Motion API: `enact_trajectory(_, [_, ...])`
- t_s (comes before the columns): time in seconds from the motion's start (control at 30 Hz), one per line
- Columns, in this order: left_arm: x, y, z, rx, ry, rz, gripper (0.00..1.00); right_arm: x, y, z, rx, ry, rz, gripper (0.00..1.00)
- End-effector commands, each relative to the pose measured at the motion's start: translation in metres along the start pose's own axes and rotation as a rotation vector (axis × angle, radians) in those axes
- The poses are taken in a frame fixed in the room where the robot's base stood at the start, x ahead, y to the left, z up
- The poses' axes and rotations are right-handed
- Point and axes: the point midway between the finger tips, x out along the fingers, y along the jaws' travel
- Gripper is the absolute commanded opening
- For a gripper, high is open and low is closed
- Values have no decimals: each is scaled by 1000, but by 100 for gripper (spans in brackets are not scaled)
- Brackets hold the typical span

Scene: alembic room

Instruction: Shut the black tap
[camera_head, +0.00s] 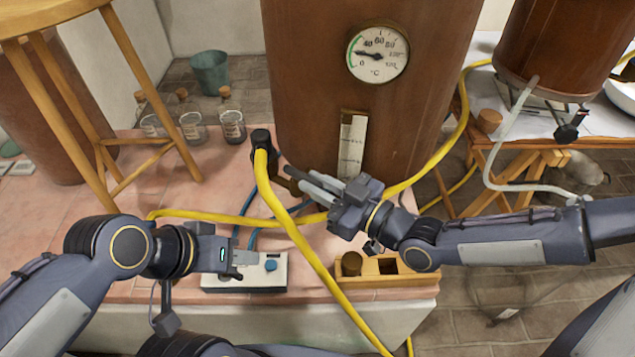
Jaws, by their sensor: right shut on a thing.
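A black tap (261,139) sits low on the left side of the big brown vessel (370,40), with a yellow hose (285,222) running from it. My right gripper (292,176) reaches in from the right with its fingers at the vessel's foot, just below and right of the tap's black body. It is shut on a dark part there that seems to belong to the tap; the contact is mostly hidden by the fingers. My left gripper (238,264) hangs over a white box with a blue knob (268,272). Its opening is unclear.
A round dial (378,53) is on the vessel. Corked bottles (232,120) and a wooden stool (60,90) stand left on the pink tiled top. A wooden block (380,270) sits at the front edge. Another vessel (555,50) stands right. The yellow hose crosses between my grippers.

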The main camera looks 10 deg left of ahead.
Motion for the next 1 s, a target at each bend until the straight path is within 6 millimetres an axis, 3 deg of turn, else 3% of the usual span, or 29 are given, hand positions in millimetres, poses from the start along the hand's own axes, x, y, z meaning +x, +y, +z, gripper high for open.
enact_trajectory(0.47, [-4,2,-2,0,0,0,38,-1,3,0,-6,0,-55,0])
enact_trajectory(0.5, [-4,2,-2,0,0,0,38,-1,3,0,-6,0,-55,18])
enact_trajectory(0.67, [-4,2,-2,0,0,0,38,-1,3,0,-6,0,-54,38])
enact_trajectory(1.0, [-4,2,-2,0,0,0,38,-1,5,0,-5,0,-50,38])
